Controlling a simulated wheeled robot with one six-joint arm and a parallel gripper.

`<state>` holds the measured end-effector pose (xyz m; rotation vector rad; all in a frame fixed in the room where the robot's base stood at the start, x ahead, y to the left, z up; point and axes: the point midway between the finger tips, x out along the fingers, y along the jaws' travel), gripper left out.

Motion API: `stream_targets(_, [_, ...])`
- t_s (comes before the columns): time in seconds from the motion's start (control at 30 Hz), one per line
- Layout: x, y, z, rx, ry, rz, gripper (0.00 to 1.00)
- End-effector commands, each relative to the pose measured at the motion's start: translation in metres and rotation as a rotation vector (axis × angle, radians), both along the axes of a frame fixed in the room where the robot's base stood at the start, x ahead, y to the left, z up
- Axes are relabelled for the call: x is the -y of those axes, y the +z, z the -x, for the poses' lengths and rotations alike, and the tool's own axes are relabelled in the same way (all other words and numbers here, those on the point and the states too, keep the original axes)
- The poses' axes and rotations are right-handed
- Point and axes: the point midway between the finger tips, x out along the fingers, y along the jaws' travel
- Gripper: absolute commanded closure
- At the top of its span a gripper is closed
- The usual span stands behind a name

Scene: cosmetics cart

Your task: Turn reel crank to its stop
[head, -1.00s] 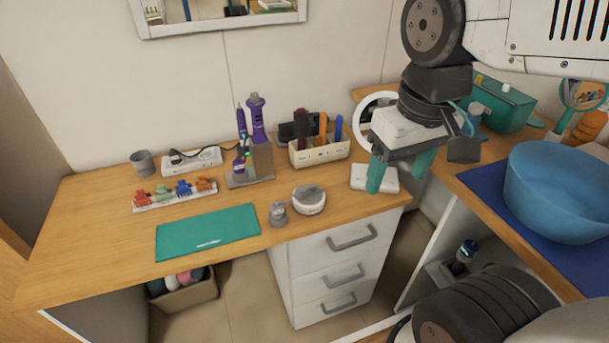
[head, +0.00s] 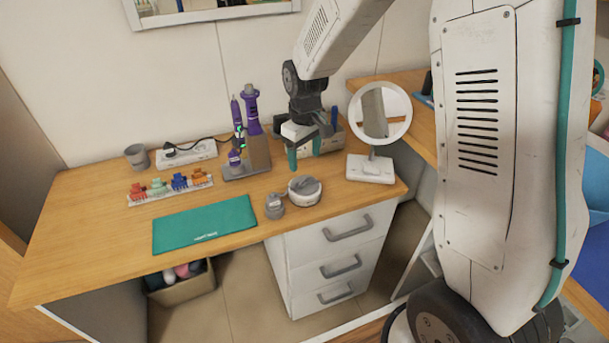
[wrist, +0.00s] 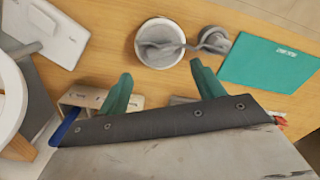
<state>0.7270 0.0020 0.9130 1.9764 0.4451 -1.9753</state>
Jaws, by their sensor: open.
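A round white device (head: 304,196), which looks like the reel, sits near the front edge of the wooden desk. A grey bar-like part (head: 305,185), apparently its crank, lies across its top. In the wrist view the device (wrist: 160,62) is at top centre with the grey crank (wrist: 158,47) across it. A small grey knobbed piece (head: 274,206) stands just left of it. My gripper (head: 303,154) is open and empty, with teal fingers pointing down above the desk, behind the device. In the wrist view the gripper's fingertips (wrist: 160,72) straddle the device's near side, apart from it.
The round mirror on its white base (head: 370,169) stands to the right. A purple tool in a holder (head: 247,160) is to the left. A tool caddy (wrist: 90,98) is close beneath my gripper. A teal mat (head: 205,225) lies at front left. The desk's front edge is close.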

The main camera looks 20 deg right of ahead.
Motion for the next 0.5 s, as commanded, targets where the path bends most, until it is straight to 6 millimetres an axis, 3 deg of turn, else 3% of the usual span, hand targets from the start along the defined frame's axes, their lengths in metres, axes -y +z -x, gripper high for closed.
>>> stream_targets(0.5, [0.000, -0.070, 0.000, -0.002, 0.001, 0.000, 0.33])
